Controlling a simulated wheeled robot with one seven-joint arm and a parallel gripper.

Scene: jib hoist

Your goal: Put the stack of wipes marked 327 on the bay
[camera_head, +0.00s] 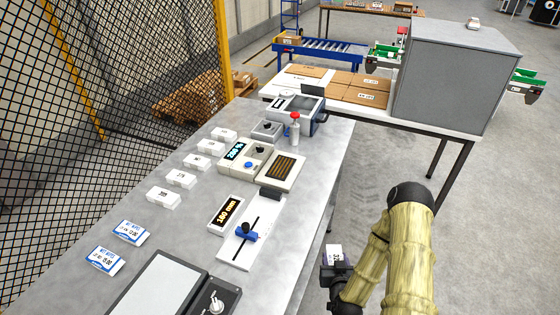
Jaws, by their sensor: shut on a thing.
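My gripper (337,268) is at the lower middle, beyond the right edge of the grey workbench (310,170), over the floor side. It is shut on a small white stack of wipes (333,252) with dark print on it. The print is too small and too covered to read in full. Similar white stacks stand in a slanting row on the bench: a far one (224,135), two middle ones (202,160) (181,179) and a near one (163,198). Their marks are too small to read surely. I cannot tell which surface is the bay.
Two blue-and-white wet wipes packs (131,233) (105,261) lie at the bench's left. A slider device (249,235), a display (227,213) and a red-topped post (295,128) stand on the bench. A grey cabinet (450,80) stands on the table behind. Open floor lies right.

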